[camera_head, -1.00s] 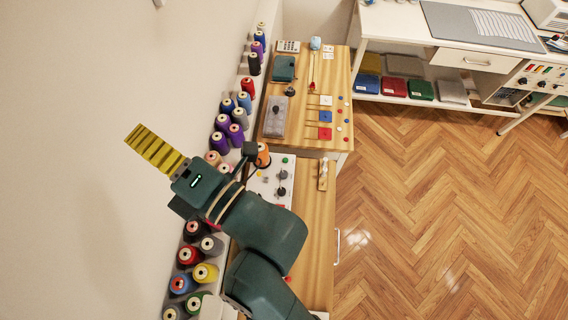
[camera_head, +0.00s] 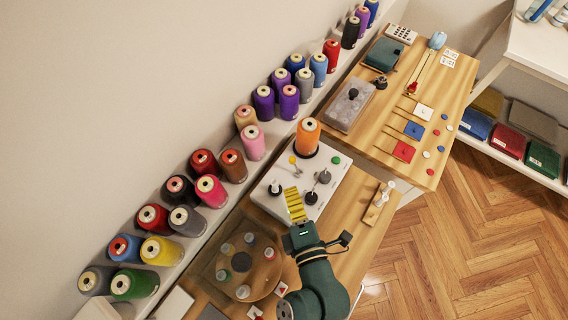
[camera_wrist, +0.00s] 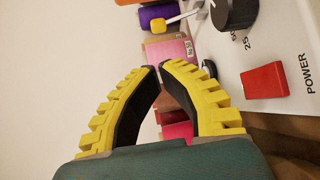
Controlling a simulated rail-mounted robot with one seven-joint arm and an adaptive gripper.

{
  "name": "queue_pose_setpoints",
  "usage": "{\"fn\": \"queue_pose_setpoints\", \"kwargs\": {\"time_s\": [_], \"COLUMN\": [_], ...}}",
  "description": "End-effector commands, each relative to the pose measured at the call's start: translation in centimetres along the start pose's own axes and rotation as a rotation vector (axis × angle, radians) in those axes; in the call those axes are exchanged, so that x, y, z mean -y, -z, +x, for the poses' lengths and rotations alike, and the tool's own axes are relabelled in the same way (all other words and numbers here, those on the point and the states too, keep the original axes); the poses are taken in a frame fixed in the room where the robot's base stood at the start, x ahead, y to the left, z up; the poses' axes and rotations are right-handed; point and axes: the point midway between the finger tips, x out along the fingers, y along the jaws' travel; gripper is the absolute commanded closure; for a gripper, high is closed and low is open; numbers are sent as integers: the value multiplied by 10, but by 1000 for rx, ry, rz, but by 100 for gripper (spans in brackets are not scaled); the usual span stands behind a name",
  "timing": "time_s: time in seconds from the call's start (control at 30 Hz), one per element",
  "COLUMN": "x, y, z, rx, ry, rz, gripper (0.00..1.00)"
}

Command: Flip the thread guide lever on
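A white control panel (camera_head: 335,187) lies on the wooden bench. A small lever with a yellow knob (camera_head: 293,160) and a thin pale stem stands near its back left edge. In the wrist view the yellow knob (camera_wrist: 158,25) is beyond my fingertips and apart from them. No readable label shows which control is the thread guide lever. My gripper (camera_head: 291,189) is over the panel's front part, short of the yellow knob. In the wrist view its yellow ribbed fingers (camera_wrist: 158,68) meet almost at the tips, with nothing between them.
A black dial (camera_wrist: 234,14) and red switch (camera_wrist: 264,80) by the word POWER are right of my fingers. A grey-knobbed lever (camera_head: 324,177), a green button (camera_head: 335,160) and an orange spool (camera_head: 307,136) are nearby. Thread spools line the wall.

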Motion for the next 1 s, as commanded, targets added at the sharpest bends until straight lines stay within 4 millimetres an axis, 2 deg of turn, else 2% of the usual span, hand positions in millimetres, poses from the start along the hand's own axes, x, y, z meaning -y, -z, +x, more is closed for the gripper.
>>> {"fn": "queue_pose_setpoints", "kwargs": {"time_s": [0.3,0.47,0.7,0.83,1.0], "x": [-3,-4,-4,-2,-2], "y": [0,0,0,0,0], "z": [6,32,80,95,101], "rx": [-1,-2,-1,-1,0], "ry": [-1,-2,-2,-1,0], "rz": [-1,-2,-2,0,-1], "gripper": [100,100,100,100,100]}}
